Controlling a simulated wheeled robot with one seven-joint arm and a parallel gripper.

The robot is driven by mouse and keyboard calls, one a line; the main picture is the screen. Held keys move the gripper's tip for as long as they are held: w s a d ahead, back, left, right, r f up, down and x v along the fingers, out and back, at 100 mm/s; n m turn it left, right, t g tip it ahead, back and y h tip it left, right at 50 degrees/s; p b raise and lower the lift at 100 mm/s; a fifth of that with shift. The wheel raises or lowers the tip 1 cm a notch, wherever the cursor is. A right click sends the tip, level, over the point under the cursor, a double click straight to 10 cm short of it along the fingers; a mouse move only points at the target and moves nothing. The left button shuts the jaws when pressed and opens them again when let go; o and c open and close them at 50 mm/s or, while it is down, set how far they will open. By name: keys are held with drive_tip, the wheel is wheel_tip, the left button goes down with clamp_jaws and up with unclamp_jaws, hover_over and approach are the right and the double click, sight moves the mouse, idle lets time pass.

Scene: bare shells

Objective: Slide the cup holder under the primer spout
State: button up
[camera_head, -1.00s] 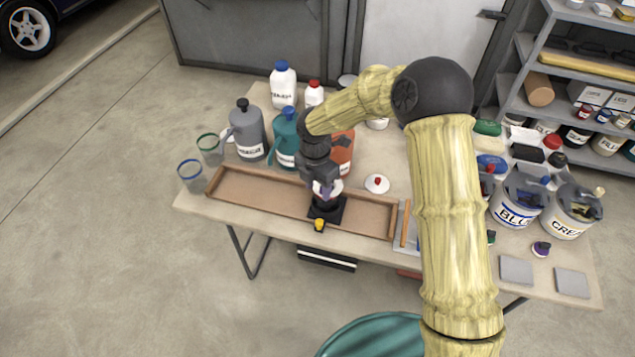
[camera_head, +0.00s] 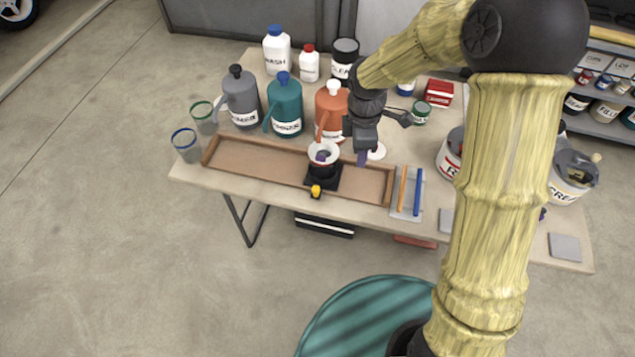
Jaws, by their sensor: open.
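The cup holder (camera_head: 325,179) is a black square base with a yellow knob (camera_head: 316,191) at its front. It sits in a long shallow brown tray (camera_head: 255,168), right of the tray's middle. A white-rimmed cup (camera_head: 323,147) stands in it, with something purple showing inside. Behind the tray stand a grey jug (camera_head: 241,98), a teal jug (camera_head: 285,103) and an orange jug (camera_head: 331,107). The grey jug's label seems to read PRIMER; it stands left of the holder. My gripper (camera_head: 362,157), with purple fingertips, is open and empty, to the right of the cup and apart from it.
Two tumblers, one blue-rimmed (camera_head: 186,148) and one green-rimmed (camera_head: 203,120), stand at the table's left end. A pad with an orange and a blue stick (camera_head: 417,190) lies right of the tray. Paint buckets (camera_head: 450,158) stand further right. The tray's left part is clear.

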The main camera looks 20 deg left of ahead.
drive_tip(key=s+d+r+m+t, duration=0.1)
drive_tip(key=s+d+r+m, duration=0.2)
drive_tip(key=s+d+m, duration=0.3)
drive_tip(key=s+d+r+m+t, duration=0.1)
drive_tip(key=s+d+r+m, duration=0.2)
drive_tip(key=d+m, duration=0.9)
drive_tip(key=s+m, duration=0.3)
drive_tip(key=shift+s+d, duration=0.2)
drive_tip(key=shift+d, duration=0.1)
drive_tip(key=shift+c, duration=0.2)
